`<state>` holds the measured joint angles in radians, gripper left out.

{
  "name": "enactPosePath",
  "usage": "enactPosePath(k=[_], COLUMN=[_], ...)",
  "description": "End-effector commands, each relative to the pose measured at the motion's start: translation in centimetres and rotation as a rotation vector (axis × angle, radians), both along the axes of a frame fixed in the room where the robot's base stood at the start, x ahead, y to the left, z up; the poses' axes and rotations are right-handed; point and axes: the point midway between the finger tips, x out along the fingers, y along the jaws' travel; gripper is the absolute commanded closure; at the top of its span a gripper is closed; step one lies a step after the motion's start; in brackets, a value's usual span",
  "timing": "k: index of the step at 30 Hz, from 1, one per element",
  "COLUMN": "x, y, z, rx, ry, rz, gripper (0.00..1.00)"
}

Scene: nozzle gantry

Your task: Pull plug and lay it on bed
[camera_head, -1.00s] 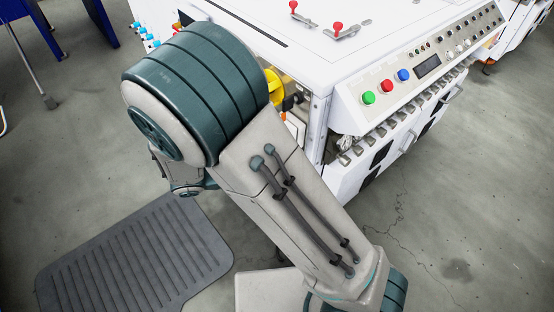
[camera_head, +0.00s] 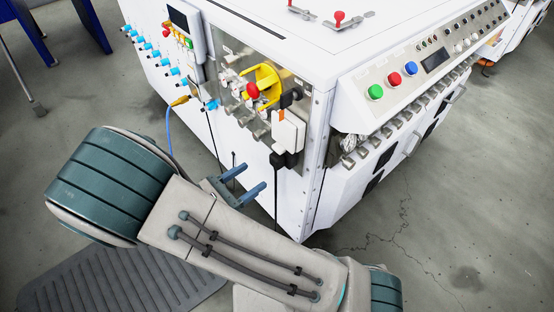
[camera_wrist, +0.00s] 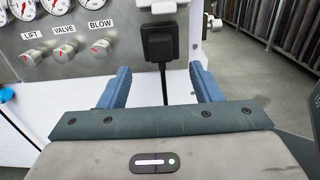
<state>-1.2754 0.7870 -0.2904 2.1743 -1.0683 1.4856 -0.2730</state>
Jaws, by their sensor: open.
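A black plug (camera_head: 281,160) sits below a white socket box (camera_head: 288,130) on the machine's side panel, with a dark cable hanging from it. In the wrist view the plug (camera_wrist: 159,44) is upright, with the white piece (camera_wrist: 157,5) above it and its cable running down. My gripper (camera_head: 255,178) is open and empty, its blue fingers pointing toward the panel just below and left of the plug. In the wrist view the fingers (camera_wrist: 160,74) stand either side of the cable, apart from the plug. I cannot tell which surface is the bed.
The white machine (camera_head: 260,50) has a yellow handle with a red knob (camera_head: 260,86), gauges and small knobs near the plug. A blue cable (camera_head: 171,130) hangs to the left. A control panel (camera_head: 430,65) is at right. A ribbed floor mat (camera_head: 110,280) lies below my arm.

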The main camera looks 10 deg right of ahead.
Motion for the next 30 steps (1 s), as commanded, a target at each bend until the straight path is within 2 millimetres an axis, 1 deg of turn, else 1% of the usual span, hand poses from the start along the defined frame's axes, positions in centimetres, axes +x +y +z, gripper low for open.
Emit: enactPosePath(k=[8, 9, 15, 21, 30], x=[2.2, 2.5, 3.8, 4.3, 4.3], y=[-3.5, -4.0, -5.8, -6.5, -6.6], z=[-0.3, 0.1, 0.1, 0.0, 0.0], rx=[0.001, -0.001, -0.001, 0.001, 0.001], ry=[0.001, 0.002, 0.001, 0.001, 0.001], rz=[-0.006, -0.006, -0.006, -0.004, -0.003], gripper=[0.42, 0.42, 0.42, 0.42, 0.42])
